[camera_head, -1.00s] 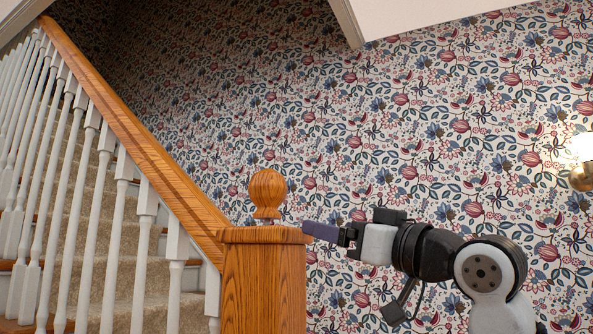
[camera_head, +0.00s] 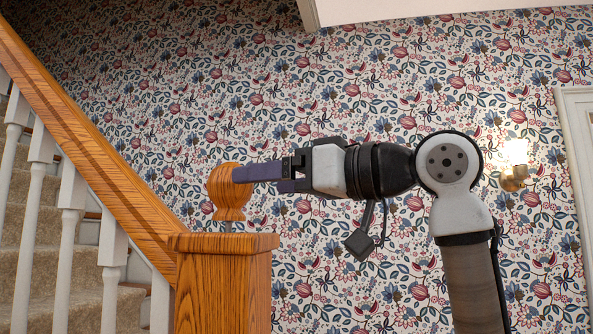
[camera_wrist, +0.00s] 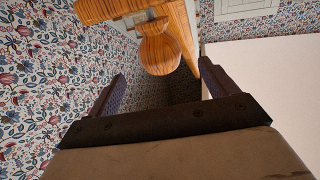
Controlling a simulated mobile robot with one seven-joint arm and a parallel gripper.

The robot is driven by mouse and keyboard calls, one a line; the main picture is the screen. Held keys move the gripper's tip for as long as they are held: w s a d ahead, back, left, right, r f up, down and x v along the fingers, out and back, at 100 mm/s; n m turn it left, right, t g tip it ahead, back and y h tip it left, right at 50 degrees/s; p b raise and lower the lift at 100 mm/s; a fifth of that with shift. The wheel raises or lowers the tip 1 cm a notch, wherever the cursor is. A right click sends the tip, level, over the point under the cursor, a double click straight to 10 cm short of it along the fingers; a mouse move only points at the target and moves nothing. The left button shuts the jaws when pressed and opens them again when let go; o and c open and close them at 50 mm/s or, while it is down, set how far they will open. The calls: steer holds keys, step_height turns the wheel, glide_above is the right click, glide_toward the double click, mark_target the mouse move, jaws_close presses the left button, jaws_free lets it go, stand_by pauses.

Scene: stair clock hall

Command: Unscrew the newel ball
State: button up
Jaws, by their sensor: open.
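The newel ball (camera_head: 228,184) is orange-brown wood with a flared foot. It stands upright above the square cap (camera_head: 225,242) of the newel post (camera_head: 222,293), with a gap and a thin grey stud under its foot. My gripper (camera_head: 258,180) comes in level from the right, and one purple finger overlaps the ball's right edge. In the wrist view the ball (camera_wrist: 158,52) lies ahead, between the lines of the spread fingers (camera_wrist: 162,74), with room on both sides. The gripper is open and holds nothing. Whether a finger touches the ball I cannot tell.
The sloping wooden handrail (camera_head: 95,165) and white balusters (camera_head: 70,205) run up to the left beside carpeted stairs (camera_head: 30,210). A lit wall lamp (camera_head: 514,165) and a white door frame (camera_head: 575,150) are at the right. The space above the ball is clear.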

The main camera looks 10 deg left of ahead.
mark_target(209, 182)
steer(key=p+x, duration=0.2)
steer(key=x, duration=0.7)
steer(key=shift+w+a+p, duration=0.15)
steer(key=shift+a+p, duration=0.2)
steer(key=shift+a, duration=0.05)
steer(key=c, duration=1.1)
steer(key=shift+a+n+g+y, duration=0.1)
steer(key=shift+n+g+y, duration=0.2)
steer(key=shift+n+g, duration=0.95)
steer(key=n+g, duration=0.1)
steer(key=g, duration=0.2)
steer(key=s+n+g, duration=0.1)
steer(key=n+g, duration=0.1)
steer(key=g, duration=0.1)
steer(key=shift+n+g, duration=0.25)
steer(key=shift+g, duration=0.1)
steer(key=n+g+h, duration=0.1)
steer(key=g, duration=0.1)
steer(key=n+g+h, duration=0.1)
steer(key=n+g, duration=0.1)
steer(key=n+g+h, duration=0.1)
steer(key=g, duration=0.1)
steer(key=shift+s+d, duration=0.2)
steer(key=shift+s, duration=0.15)
steer(key=shift+s+d+n+g+h, duration=0.1)
steer(key=shift+n+g+h, duration=0.45)
steer(key=shift+n+g, duration=0.15)
steer(key=shift+s+d+n+g+h, duration=0.1)
steer(key=shift+n+g+h, duration=0.5)
steer(key=shift+g, duration=0.2)
